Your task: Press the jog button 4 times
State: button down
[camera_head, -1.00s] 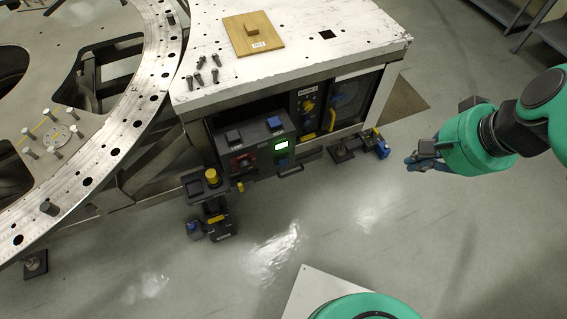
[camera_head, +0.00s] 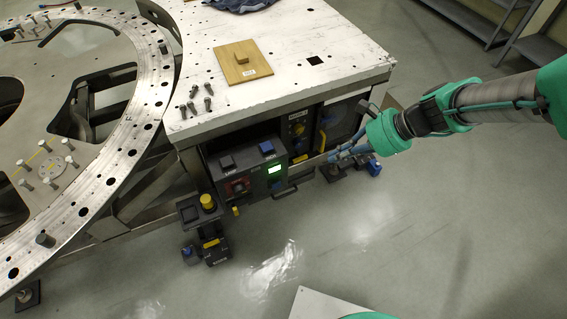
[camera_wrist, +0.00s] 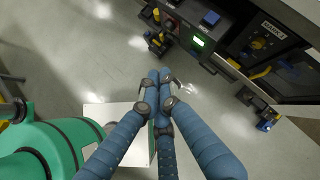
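The control box (camera_head: 250,172) is mounted under the white table's front edge. On its top are a blue square button (camera_head: 267,148) and a black square button (camera_head: 227,162); their labels are too small to read surely, so I cannot tell which is jog. A green lit display (camera_head: 275,169) is on its front. The wrist view shows the blue button (camera_wrist: 210,18) and the display (camera_wrist: 198,41) at the top. My gripper (camera_head: 338,156) is right of the box, apart from the buttons. Its blue fingers (camera_wrist: 159,76) are together and hold nothing.
The white table (camera_head: 290,60) carries a wooden board (camera_head: 235,66) and several bolts. A yellow-topped button (camera_head: 207,201) stands left of the box. A panel with yellow parts (camera_head: 299,129) is beside the box. The floor (camera_head: 400,230) in front is mostly clear.

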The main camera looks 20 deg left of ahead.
jog(key=w+a+f+m+y+p, duration=0.1)
jog(key=w+a+f+m, duration=0.25)
jog(key=f, duration=0.35)
jog(key=w+a+f+m+y+p, duration=0.1)
jog(key=w+a+f+m+y, duration=0.1)
jog(key=a+f+m, duration=0.45)
jog(key=w+a+f+m+y+p, duration=0.1)
jog(key=w+a+f+m, duration=0.15)
jog(key=f, duration=0.65)
jog(key=m+t+p, duration=0.3)
jog(key=m, duration=0.9)
send_near(276, 185)
jog(key=s+d+f, duration=0.1)
jog(key=s+f, duration=0.5)
jog(key=s, duration=0.1)
jog(key=shift+d+h, duration=0.2)
jog(key=shift+h, duration=0.2)
jog(key=shift+a, duration=0.1)
jog(key=w+a+b, duration=0.1)
jog(key=w+a, duration=0.5)
